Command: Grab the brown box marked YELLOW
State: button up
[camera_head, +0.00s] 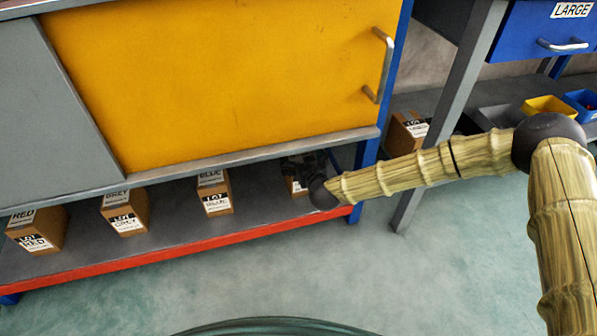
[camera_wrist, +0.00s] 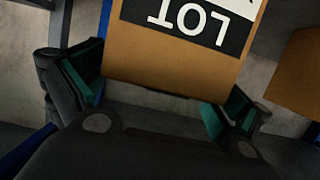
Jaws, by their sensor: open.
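Near the right end of the low shelf, a brown box (camera_head: 298,187) with a white label is largely hidden behind my gripper (camera_head: 305,168); its colour word is unreadable. In the wrist view, a brown box (camera_wrist: 165,60) shows a black-and-white label reading LOT, upside down, with the rest cut off. My gripper (camera_wrist: 155,100) is open, with one green-padded finger to each side of this box's near end. The fingers do not look closed on it. I cannot read YELLOW on any box.
Boxes marked RED (camera_head: 37,230), GREY (camera_head: 125,212) and BLUE (camera_head: 214,193) stand leftward on the shelf (camera_head: 170,215). A yellow cabinet door (camera_head: 220,75) hangs above. A blue post (camera_head: 366,165) is close right. Another brown box (camera_head: 405,130) sits beyond it. The front floor is clear.

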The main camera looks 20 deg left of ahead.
jog(key=shift+x, duration=0.8)
jog(key=shift+r, duration=0.1)
jog(key=shift+d, duration=0.1)
jog(key=c, duration=1.9)
jog(key=shift+c, duration=0.5)
jog(key=shift+r, duration=0.1)
